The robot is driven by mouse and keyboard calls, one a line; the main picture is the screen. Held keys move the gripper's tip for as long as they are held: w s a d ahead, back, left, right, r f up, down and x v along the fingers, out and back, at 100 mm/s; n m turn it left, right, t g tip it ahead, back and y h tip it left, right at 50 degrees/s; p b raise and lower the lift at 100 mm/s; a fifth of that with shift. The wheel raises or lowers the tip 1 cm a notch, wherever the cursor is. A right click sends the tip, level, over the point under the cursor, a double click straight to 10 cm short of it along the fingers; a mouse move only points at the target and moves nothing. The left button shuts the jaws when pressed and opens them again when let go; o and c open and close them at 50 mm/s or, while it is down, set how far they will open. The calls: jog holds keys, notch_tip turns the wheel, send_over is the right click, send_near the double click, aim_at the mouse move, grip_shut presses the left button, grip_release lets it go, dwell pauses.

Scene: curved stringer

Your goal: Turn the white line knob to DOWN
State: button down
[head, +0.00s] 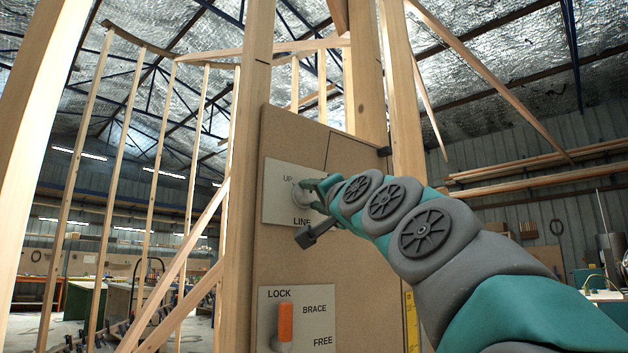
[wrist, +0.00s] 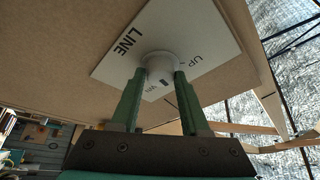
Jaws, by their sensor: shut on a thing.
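The white line knob (wrist: 160,62) sits on a pale plate (head: 280,212) fixed to a brown board. The plate reads LINE at the bottom and UP at the upper left in the head view. My gripper (wrist: 160,80) has its two green fingers on either side of the knob, shut on it. In the head view my gripper (head: 310,189) covers much of the knob. In the wrist view, part of another label shows between the fingers. I cannot tell clearly which way the knob points.
Below is a second plate (head: 320,325) marked LOCK, BRACE and FREE, with an orange-handled lever (head: 286,322). A wooden post (head: 247,150) stands left of the board (head: 350,240). Wooden studs rise behind. A yellow strip (head: 411,320) is at the board's lower right.

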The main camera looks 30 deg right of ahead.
jog(key=shift+d+r+m+g+h, duration=0.1)
jog(key=shift+m+g+h, duration=0.35)
jog(key=shift+m, duration=0.75)
jog(key=m+g, duration=0.1)
jog(key=m, duration=0.2)
jog(key=m+g+h, duration=0.1)
jog(key=m, duration=0.2)
jog(key=shift+a+r, duration=0.2)
jog(key=shift+m, duration=0.3)
jog(key=shift+c, duration=2)
grip_release()
jog(key=shift+s, duration=0.1)
jog(key=s+a, duration=0.1)
jog(key=s, duration=0.6)
jog(key=shift+s+a+f+b, duration=0.25)
jog(key=shift+f+b, duration=0.05)
jog(key=shift+b, duration=0.05)
